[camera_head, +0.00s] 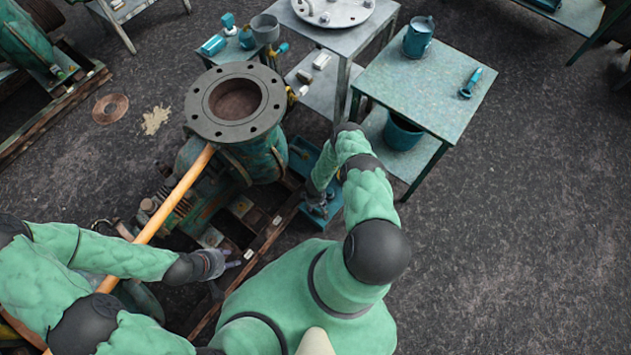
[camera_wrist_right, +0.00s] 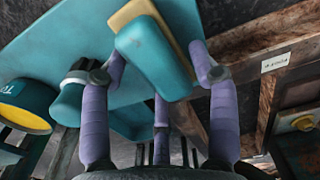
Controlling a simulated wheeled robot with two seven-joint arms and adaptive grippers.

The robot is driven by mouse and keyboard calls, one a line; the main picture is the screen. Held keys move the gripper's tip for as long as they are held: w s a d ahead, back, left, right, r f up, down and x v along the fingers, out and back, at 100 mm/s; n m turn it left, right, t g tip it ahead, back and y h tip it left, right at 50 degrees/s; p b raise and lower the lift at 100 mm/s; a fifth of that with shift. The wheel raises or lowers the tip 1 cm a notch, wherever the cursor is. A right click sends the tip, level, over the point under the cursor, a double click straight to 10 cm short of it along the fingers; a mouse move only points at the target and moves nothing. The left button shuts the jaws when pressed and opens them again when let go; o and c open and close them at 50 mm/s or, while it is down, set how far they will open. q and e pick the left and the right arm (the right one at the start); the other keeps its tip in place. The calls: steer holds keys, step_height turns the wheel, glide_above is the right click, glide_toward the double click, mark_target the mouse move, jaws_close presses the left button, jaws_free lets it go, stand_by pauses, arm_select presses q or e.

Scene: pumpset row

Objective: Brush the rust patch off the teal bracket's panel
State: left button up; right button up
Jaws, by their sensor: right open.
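In the right wrist view a flat teal surface (camera_wrist_right: 50,45) fills the upper left; I cannot tell whether it is the bracket's panel. A teal block with a tan layer (camera_wrist_right: 150,45), brush-like, is in front of it, between the fingers of my right gripper (camera_wrist_right: 160,62). The fingers are spread open around it; I cannot tell whether they touch it. In the head view my right gripper (camera_head: 319,207) is low beside the pump, over a teal surface (camera_head: 303,160) mostly hidden by the arm. My left gripper (camera_head: 228,264) is left of it, its finger gap unclear. I see no rust patch for sure.
The flanged pump (camera_head: 240,135) stands left of my right arm, on a rusty frame, with a wooden handle (camera_head: 165,210) across it. A teal-topped table (camera_head: 440,85) with a mug (camera_head: 418,38) stands right. A grey table (camera_head: 360,45) is behind. Floor at right is clear.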

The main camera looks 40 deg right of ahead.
steer(key=shift+r, duration=0.35)
steer(key=c, duration=0.9)
steer(key=shift+c, duration=0.2)
steer(key=shift+r+p, duration=1.55)
steer(key=shift+r, duration=1.45)
